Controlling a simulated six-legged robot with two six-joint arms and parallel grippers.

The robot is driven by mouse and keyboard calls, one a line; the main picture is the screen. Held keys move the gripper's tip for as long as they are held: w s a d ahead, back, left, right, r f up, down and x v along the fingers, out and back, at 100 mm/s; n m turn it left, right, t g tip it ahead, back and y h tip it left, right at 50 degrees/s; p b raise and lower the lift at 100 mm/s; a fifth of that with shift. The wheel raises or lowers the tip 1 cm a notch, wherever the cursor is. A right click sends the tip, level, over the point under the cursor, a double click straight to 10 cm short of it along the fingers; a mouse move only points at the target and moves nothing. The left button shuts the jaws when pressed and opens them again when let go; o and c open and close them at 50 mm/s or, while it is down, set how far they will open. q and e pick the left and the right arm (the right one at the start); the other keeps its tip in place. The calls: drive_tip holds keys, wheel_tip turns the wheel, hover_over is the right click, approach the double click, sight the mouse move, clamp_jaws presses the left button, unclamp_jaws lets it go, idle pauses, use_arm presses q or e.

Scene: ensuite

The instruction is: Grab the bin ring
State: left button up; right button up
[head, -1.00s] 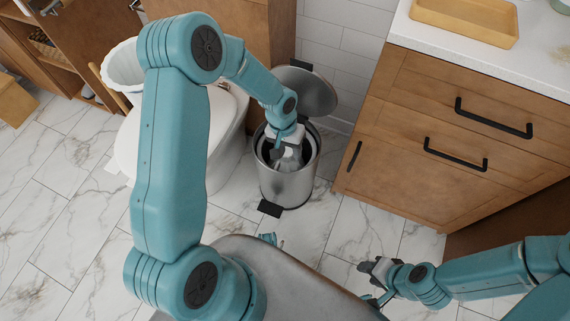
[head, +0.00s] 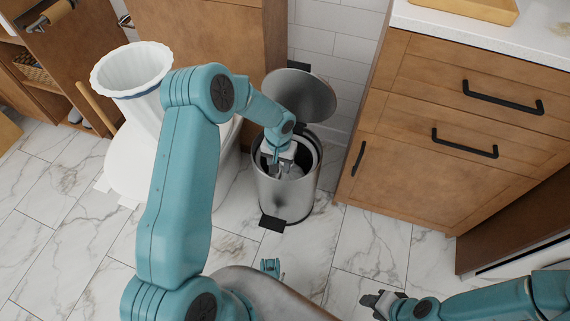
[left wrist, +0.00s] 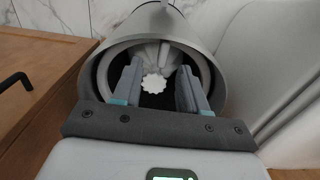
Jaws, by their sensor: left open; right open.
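The steel pedal bin (head: 285,200) stands upright on the floor with its round lid (head: 300,95) tipped open at the back. My left gripper (head: 285,171) points down into the bin's mouth, open. In the left wrist view its two fingers are spread inside the bin's round rim (left wrist: 91,75). A small white scalloped shape (left wrist: 153,83) shows between them, and nothing is clearly gripped. My right gripper (head: 380,303) is open and empty, low over the floor.
A wooden drawer cabinet (head: 440,125) with black handles is at the right. Marble floor (head: 365,240) is clear in front of the cabinet.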

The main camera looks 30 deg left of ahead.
use_arm(q)
drive_tip(key=f+b, duration=0.1)
drive_tip(key=f, duration=0.2)
drive_tip(key=f+b, duration=0.1)
drive_tip(key=f, duration=0.2)
drive_tip(key=shift+a, duration=0.2)
drive_tip(key=shift+r, duration=0.15)
clamp_jaws()
